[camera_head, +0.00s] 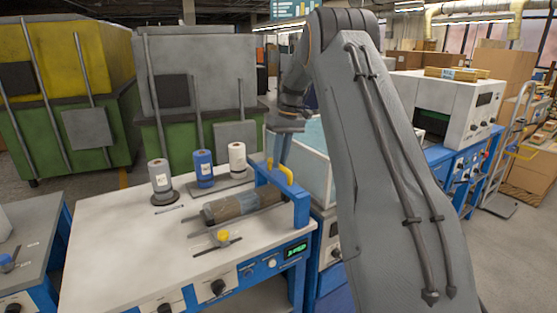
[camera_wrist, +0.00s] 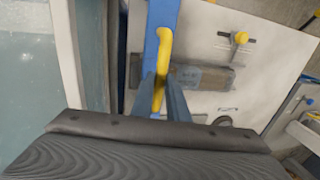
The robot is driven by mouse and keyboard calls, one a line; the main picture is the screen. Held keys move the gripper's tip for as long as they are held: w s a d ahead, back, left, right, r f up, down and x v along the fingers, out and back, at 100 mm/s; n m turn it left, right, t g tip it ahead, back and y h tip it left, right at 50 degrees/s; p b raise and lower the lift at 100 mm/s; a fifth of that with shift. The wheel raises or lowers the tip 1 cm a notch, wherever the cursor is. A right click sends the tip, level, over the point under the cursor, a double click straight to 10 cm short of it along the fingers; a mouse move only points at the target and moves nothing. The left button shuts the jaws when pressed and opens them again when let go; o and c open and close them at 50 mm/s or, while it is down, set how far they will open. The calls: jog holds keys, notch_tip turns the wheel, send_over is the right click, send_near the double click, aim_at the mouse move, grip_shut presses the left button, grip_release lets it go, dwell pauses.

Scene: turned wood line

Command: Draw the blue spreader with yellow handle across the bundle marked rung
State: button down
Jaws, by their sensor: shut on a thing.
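The blue spreader (camera_head: 302,205) with its yellow handle (camera_head: 284,172) stands at the right edge of the white worktable. My gripper (camera_head: 278,160) is shut on the yellow handle; the handle also shows between the fingers in the wrist view (camera_wrist: 162,65). The bundle (camera_head: 238,206) is a dark grey-brown roll lying on the table just left of the spreader's arch; its right end is close to the spreader. In the wrist view the bundle (camera_wrist: 205,78) lies right of the spreader bar (camera_wrist: 162,14). I cannot read a rung mark on it.
Grey, blue (camera_head: 203,168) and white (camera_head: 237,160) spools stand behind the bundle on the worktable (camera_head: 120,235). A yellow-knobbed clamp (camera_head: 223,237) sits in front of it. A pale-topped bin (camera_head: 309,150) adjoins the table's right side. The table's left part is clear.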

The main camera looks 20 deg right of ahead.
jog(key=c, duration=1.7)
grip_release()
jog(key=shift+w+d+r, duration=0.1)
jog(key=shift+d+r, duration=0.05)
jog(key=shift+d, duration=0.25)
jog(key=shift+c, duration=0.2)
jog(key=shift+a, duration=0.15)
notch_tip(320, 180, up, 8)
jog(key=d+b, duration=0.1)
jog(key=b, duration=0.1)
jog(key=shift+d+f, duration=0.2)
jog(key=shift+d, duration=0.1)
